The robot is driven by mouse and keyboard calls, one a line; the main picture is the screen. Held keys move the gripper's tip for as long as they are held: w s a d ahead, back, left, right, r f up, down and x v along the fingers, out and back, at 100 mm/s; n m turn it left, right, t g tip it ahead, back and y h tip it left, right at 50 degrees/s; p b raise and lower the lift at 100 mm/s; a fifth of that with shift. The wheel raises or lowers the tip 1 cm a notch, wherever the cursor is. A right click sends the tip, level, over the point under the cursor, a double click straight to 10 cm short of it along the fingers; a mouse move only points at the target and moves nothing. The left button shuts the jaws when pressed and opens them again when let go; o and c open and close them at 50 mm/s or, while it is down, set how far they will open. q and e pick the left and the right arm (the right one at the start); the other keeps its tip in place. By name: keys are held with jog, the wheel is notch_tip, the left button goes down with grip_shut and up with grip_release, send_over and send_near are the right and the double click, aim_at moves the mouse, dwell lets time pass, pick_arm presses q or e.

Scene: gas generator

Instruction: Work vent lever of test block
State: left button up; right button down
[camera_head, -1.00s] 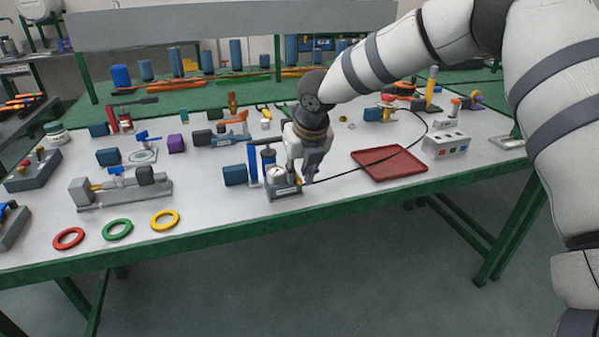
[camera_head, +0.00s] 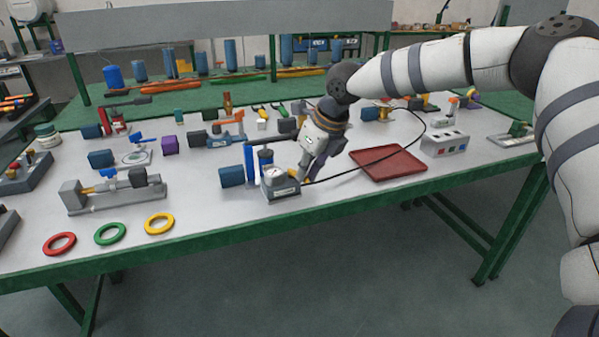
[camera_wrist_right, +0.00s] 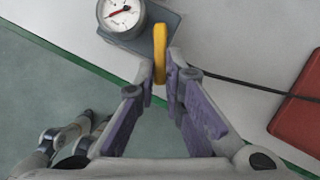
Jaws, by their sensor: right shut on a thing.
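The test block (camera_head: 281,189) is a small grey block with a round white gauge (camera_head: 275,173) on top, near the front edge of the table. In the right wrist view the block (camera_wrist_right: 160,27) and the gauge (camera_wrist_right: 121,13) show at the top. The yellow vent lever (camera_wrist_right: 159,50) sticks out from the block's side. My right gripper (camera_head: 306,178) is beside the block, on its right. In the right wrist view its fingertips (camera_wrist_right: 160,75) are shut on the lever. In the head view the lever is mostly hidden by the gripper.
A red tray (camera_head: 389,164) lies to the right, with a black cable (camera_head: 350,169) running past it to the block. A blue cylinder and a dark blue block (camera_head: 232,177) stand close on the left. Coloured rings (camera_head: 110,234) lie at the front left.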

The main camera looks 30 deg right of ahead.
jog(key=shift+w+d+f+n+y+b, duration=0.15)
jog(key=shift+d+f+n+y+b, duration=0.2)
jog(key=shift+n, duration=0.55)
jog(key=n+b, duration=0.1)
jog(key=n, duration=0.1)
jog(key=w+d+n+g+y+b, duration=0.1)
jog(key=n, duration=0.1)
jog(key=d+n+g+b, duration=0.1)
jog(key=n+b, duration=0.1)
jog(key=shift+w+y, duration=0.3)
jog(key=shift+y, duration=0.05)
jog(key=n, duration=0.1)
jog(key=n+b, duration=0.1)
jog(key=w+n, duration=0.1)
jog(key=shift+d+r+g+y+b, duration=0.1)
jog(key=shift+d+g+y+b, duration=0.15)
jog(key=shift+g+y+b, duration=0.15)
pick_arm(q)
jog(key=s+f+g, duration=0.2)
jog(key=s+f, duration=0.5)
jog(key=f, duration=0.1)
jog(key=shift+s+f+g+b, duration=0.25)
jog(key=shift+s+g+b, duration=0.05)
jog(key=shift+g+b, duration=0.1)
pick_arm(e)
jog(key=shift+w+r+n+g, duration=0.1)
jog(key=shift+w+n+g, duration=0.2)
jog(key=shift+n, duration=0.6)
jog(key=shift+d+r, duration=0.1)
